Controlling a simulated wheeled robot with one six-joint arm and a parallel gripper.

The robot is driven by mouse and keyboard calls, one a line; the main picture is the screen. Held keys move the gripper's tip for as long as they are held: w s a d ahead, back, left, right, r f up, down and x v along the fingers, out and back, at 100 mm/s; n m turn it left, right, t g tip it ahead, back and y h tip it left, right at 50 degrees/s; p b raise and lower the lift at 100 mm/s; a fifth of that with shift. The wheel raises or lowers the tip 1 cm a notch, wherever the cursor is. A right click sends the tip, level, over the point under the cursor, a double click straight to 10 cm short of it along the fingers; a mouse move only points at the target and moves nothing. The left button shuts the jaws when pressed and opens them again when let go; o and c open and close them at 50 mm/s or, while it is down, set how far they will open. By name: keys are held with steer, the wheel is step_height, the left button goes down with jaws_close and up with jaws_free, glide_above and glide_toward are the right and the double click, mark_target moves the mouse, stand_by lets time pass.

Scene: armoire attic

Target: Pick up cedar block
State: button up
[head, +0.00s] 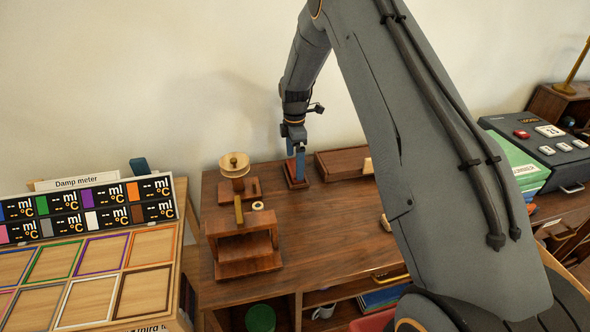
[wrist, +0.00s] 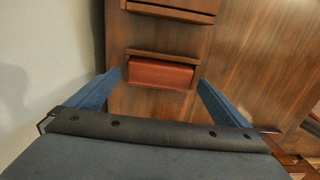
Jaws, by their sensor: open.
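The cedar block is most likely the reddish-brown block (wrist: 160,73) in the wrist view. It lies in a shallow wooden holder (wrist: 164,54) with a raised edge behind it. My gripper (wrist: 159,80) is open, its two blue fingers at either side of the block in that view. I cannot tell how far above the block the fingertips are. In the head view my gripper (head: 296,164) points down over the back of the wooden desk top (head: 330,222), and its fingers partly hide the small holder (head: 296,184).
A wooden box (head: 340,163) stands close right of my gripper. A spool-topped wooden device (head: 235,170) and a stepped wooden stand (head: 245,240) are to the left. The wall is close behind. The desk's middle is mostly clear. A damp meter board (head: 90,205) stands far left.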

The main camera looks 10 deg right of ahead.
steer(key=shift+f, duration=1)
steer(key=c, duration=1)
